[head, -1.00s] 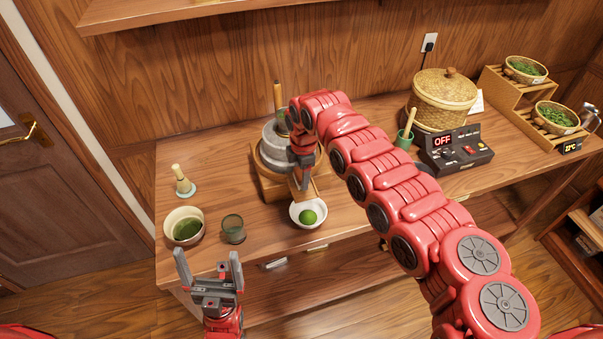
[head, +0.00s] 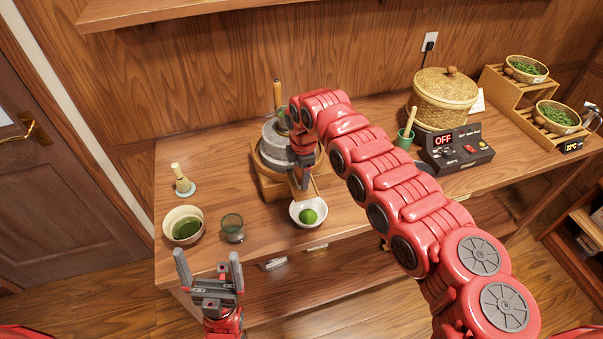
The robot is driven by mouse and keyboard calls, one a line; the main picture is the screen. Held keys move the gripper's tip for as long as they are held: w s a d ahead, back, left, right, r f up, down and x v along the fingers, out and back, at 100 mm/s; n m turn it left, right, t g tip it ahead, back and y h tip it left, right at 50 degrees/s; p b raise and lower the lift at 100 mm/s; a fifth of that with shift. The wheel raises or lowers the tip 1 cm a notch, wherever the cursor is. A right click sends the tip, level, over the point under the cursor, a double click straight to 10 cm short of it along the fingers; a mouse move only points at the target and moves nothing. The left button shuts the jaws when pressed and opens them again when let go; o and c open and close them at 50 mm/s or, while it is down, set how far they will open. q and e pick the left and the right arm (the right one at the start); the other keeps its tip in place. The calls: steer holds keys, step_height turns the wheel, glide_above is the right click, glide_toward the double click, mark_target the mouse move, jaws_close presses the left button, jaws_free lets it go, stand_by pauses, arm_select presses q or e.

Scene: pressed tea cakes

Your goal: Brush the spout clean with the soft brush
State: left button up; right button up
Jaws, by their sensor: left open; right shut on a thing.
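A grey stone mill (head: 272,149) with an upright wooden handle (head: 278,95) stands on a wooden base (head: 265,188) at the middle of the counter. My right gripper (head: 303,182) points down at the mill's front right side, shut on a thin light wooden piece, which looks like the brush's handle. The spout and the brush's bristles are hidden or too small to tell. A white bowl (head: 296,221) with a green ball (head: 308,216) in it sits just below the gripper. My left gripper (head: 208,268) is open and empty in front of the counter's front edge.
A bowl of green tea (head: 184,226), a dark glass cup (head: 232,229) and a whisk on a stand (head: 182,181) are at the left. The counter's back left is clear.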

stand_by(0.3)
steer(key=shift+s+d+p, duration=0.3)
steer(key=shift+s+p, duration=0.3)
steer(key=shift+p, duration=0.4)
steer(key=shift+s+d+p, duration=0.1)
steer(key=shift+s+p, duration=0.4)
steer(key=shift+p, duration=0.1)
steer(key=shift+s+f, duration=0.1)
